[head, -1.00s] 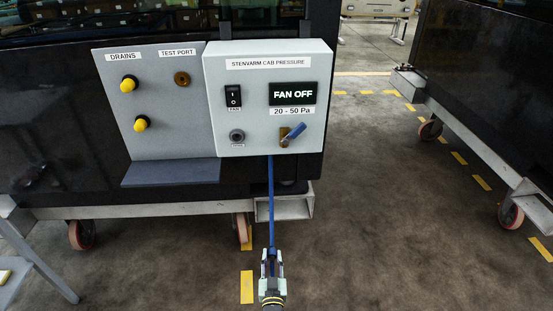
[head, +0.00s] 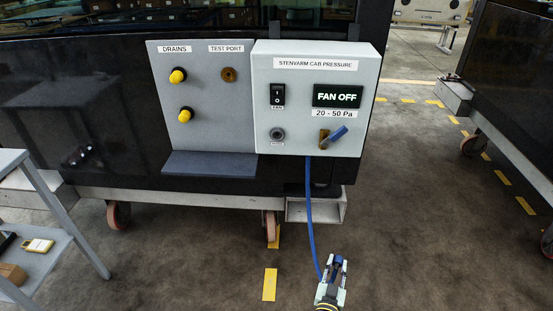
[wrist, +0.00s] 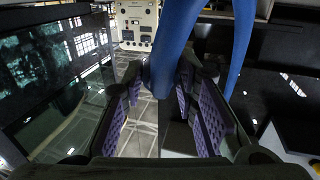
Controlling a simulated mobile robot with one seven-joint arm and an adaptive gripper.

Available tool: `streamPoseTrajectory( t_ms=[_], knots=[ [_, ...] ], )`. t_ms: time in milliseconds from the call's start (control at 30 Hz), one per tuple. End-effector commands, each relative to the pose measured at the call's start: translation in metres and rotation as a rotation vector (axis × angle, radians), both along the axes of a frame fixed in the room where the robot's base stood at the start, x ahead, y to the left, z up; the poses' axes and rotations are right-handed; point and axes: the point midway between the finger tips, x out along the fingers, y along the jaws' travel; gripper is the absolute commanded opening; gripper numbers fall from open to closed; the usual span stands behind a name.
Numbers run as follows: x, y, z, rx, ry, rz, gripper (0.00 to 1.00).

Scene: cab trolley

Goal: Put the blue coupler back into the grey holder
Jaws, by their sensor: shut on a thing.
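The blue coupler (head: 338,262) is held upright in my gripper (head: 333,268), low in front of the trolley and apart from it. The wrist view shows blue (wrist: 173,50) between the purple-padded fingers (wrist: 170,105); the coupler's end is hard to make out. A blue hose (head: 310,215) runs from under the pale control box (head: 262,90) down to my gripper. A round grey fitting with a dark centre (head: 277,134), on the box's lower left, looks like the grey holder and appears empty.
A blue-handled valve (head: 333,137) sits right of the fitting. The display reads FAN OFF. A dark shelf (head: 210,163) juts out below the drains panel. A grey cart (head: 60,235) stands at left. Floor at right is open up to another trolley.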

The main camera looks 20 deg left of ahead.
Motion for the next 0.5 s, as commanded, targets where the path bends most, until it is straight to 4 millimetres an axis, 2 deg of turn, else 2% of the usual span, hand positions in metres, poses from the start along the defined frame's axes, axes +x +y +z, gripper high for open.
streamPoseTrajectory(
  t_ms=[167,333,500],
  knots=[
    [0.038,0.025,0.047,0.001,-0.016,0.049,0.0],
    [0.076,0.071,0.127,0.002,-0.02,0.11,0.0],
    [0.087,0.123,0.215,0.005,-0.023,0.165,0.0]
  ],
)
